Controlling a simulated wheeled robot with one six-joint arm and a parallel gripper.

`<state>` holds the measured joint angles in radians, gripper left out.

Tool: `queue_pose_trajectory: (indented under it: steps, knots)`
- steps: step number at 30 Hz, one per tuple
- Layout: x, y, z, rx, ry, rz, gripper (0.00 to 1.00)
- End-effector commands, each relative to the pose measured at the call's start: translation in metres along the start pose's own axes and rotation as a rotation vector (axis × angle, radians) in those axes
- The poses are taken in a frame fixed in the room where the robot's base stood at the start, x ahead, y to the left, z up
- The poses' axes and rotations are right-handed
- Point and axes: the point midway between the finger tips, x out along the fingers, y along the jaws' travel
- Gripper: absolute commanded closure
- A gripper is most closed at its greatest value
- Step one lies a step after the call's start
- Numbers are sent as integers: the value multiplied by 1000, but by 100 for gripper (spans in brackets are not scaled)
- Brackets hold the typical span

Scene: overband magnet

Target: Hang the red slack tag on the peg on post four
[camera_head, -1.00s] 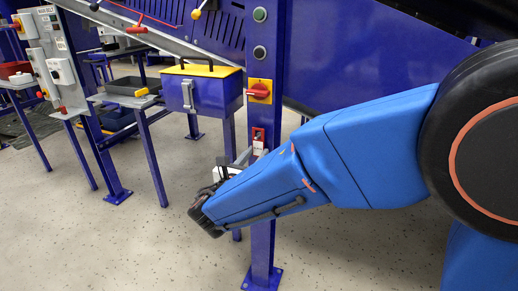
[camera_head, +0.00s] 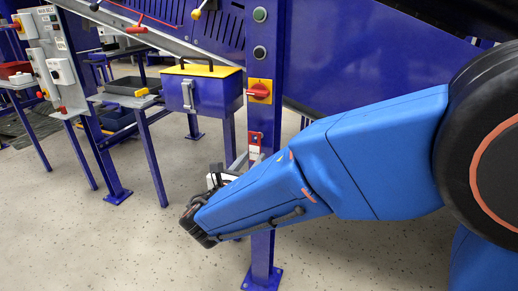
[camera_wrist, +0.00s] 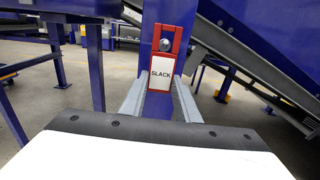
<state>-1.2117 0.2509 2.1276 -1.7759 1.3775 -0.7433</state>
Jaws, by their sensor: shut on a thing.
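The red slack tag (camera_wrist: 160,72), with a white label reading SLACK, is upright in front of a blue post (camera_wrist: 182,14). A round silver peg end (camera_wrist: 165,45) shows within the tag's upper red part; I cannot tell how far the peg passes through. My gripper (camera_wrist: 159,98) is shut on the tag's lower part, one grey finger at each side. In the head view the tag (camera_head: 254,143) shows against the post (camera_head: 266,105), below a red switch.
The red rotary switch (camera_head: 259,91) on a yellow plate sits on the post above the tag. A blue box with a yellow lid (camera_head: 203,88) is to the left. A sloping grey rail (camera_wrist: 255,75) is right of the post.

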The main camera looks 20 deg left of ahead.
Motion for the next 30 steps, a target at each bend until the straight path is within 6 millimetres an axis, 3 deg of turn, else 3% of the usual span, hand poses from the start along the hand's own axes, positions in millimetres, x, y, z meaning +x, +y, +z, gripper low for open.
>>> queue_pose_trajectory:
  steps: [30]
  knots:
    - [-33, 0, 2, 0, -1, 1, 100]
